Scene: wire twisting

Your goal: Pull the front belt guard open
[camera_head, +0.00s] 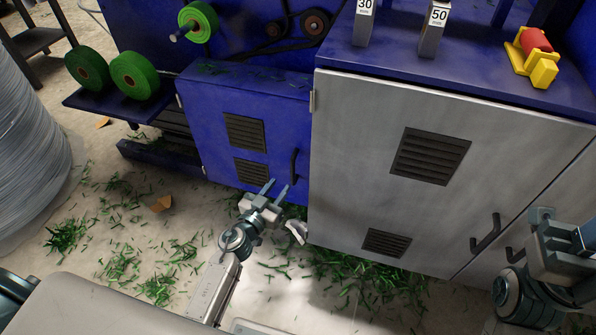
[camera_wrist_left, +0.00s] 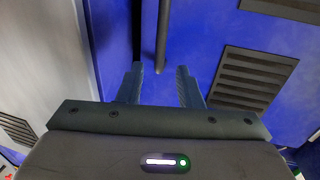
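The front belt guard (camera_head: 215,125) is a blue panel with two dark louvred vents, and it looks shut. Its black upright bar handle (camera_head: 294,165) is near its right edge. My left gripper (camera_head: 276,189) is open and empty, just below and left of the handle. In the left wrist view, the handle (camera_wrist_left: 163,38) shows ahead of the gap between the fingers (camera_wrist_left: 159,82), which do not visibly touch it. My right gripper (camera_head: 550,245) is at the right edge, in front of the grey cabinet; its fingers are not clear.
The grey cabinet (camera_head: 350,150) adjoins the guard on the right.

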